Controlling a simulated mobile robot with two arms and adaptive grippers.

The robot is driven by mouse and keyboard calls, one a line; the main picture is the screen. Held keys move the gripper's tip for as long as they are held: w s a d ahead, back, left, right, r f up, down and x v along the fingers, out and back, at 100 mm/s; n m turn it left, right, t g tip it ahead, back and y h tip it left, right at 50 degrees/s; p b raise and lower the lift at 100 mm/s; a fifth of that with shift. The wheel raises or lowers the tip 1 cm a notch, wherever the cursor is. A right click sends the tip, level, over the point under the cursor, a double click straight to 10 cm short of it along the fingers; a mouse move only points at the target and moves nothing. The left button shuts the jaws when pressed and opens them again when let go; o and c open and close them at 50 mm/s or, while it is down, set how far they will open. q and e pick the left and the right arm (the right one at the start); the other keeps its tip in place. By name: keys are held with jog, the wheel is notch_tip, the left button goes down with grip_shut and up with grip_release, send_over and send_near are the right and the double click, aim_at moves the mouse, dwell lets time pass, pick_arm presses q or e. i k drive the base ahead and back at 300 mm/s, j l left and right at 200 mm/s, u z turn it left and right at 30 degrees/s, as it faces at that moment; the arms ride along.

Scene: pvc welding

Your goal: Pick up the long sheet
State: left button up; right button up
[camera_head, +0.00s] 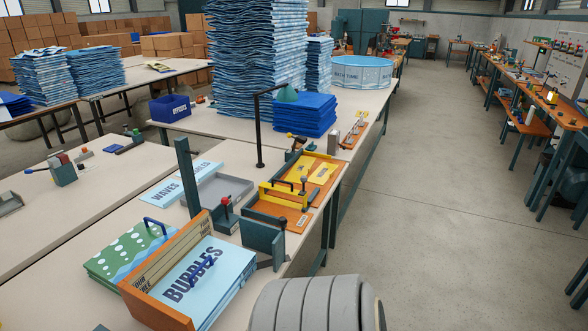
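No thing in view is marked as the long sheet, so I cannot tell which one it is. Light blue sheets printed BUBBLES (235,262) lie in a small pile at the front, beside an upright orange board (150,302). Green sheets with white dots and a blue wave (112,255) lie to their left, with a dark blue handle on top. Flat light blue sheets lettered WAVES (160,192) lie farther back on the table. Neither of my grippers is in view.
A grey tray (232,186), a teal post (187,172) and an orange-and-yellow fixture (325,172) stand on the pale table. Tall blue stacks (256,60) and a round BATH TIME pool (361,72) are behind. The concrete floor (440,210) on the right is clear.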

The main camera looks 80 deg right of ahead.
aim_at(303, 167)
jog(key=z, duration=2.65)
jog(key=u, duration=0.4)
jog(key=i+l+u, duration=0.4)
jog(key=l+u, duration=0.15)
jog(key=i+l+u, duration=0.3)
jog(key=l, duration=0.15)
jog(key=k+j, duration=0.05)
jog(key=k, duration=0.05)
